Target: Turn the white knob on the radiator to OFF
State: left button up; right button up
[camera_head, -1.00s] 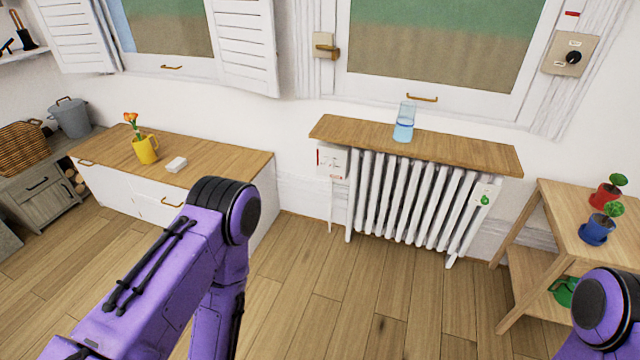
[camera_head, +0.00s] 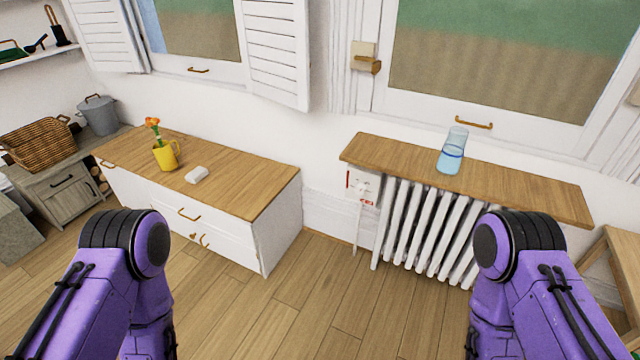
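The white ribbed radiator (camera_head: 412,225) stands against the wall under a wooden shelf, right of the picture's middle. A white plate with small red marks (camera_head: 362,187) sits at its left end. The radiator's right end is hidden behind my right arm. Both purple arms show at the bottom left and bottom right, but neither gripper is in the picture.
A blue glass (camera_head: 450,160) stands on the wooden shelf (camera_head: 520,182). A low cabinet (camera_head: 245,180) at left bears a yellow mug (camera_head: 165,158) with flowers and a white block (camera_head: 196,175). A wooden side table (camera_head: 622,245) is at the right edge. The floor between cabinet and radiator is clear.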

aim_at(360, 189)
jog(key=z, duration=0.05)
jog(key=i, duration=0.8)
jog(key=z, duration=0.95)
jog(key=i, duration=0.35)
jog(key=z, duration=0.3)
